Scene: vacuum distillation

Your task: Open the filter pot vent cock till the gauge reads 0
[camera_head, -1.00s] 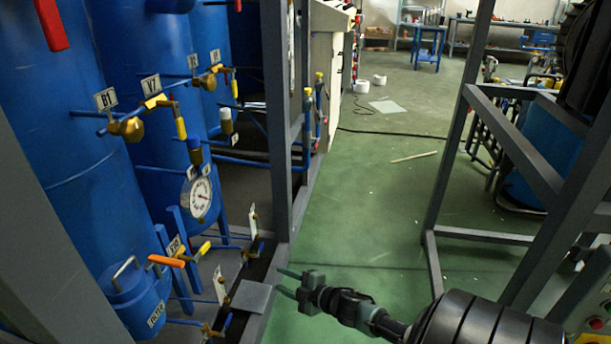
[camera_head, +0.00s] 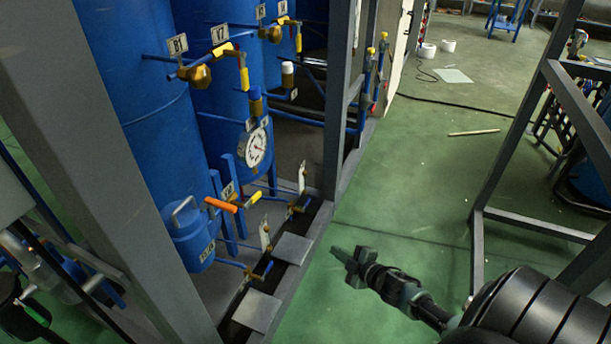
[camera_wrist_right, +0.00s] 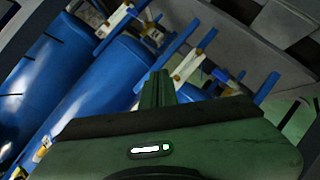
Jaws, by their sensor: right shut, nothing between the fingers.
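The filter pot (camera_head: 190,236) is a small blue pot with a metal handle on its lid, at the lower left of the head view. Beside it, an orange lever (camera_head: 221,205) and a yellow lever (camera_head: 253,200) sit by a small white tag; I cannot tell for sure which is the vent cock. The round white gauge (camera_head: 256,148) is above them; its reading is too small to tell. My right gripper (camera_head: 337,252) is shut and empty, over the green floor to the right of the pot, apart from it. Its fingers (camera_wrist_right: 157,88) also show in the right wrist view.
A grey frame post (camera_head: 338,100) stands behind the gauge, and another (camera_head: 90,150) crosses the left. Yellow-handled valves (camera_head: 221,50) are higher on the blue tanks. Lower valves with white tags (camera_head: 265,238) are near the frame's bottom. Green floor (camera_head: 420,200) is open in the middle.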

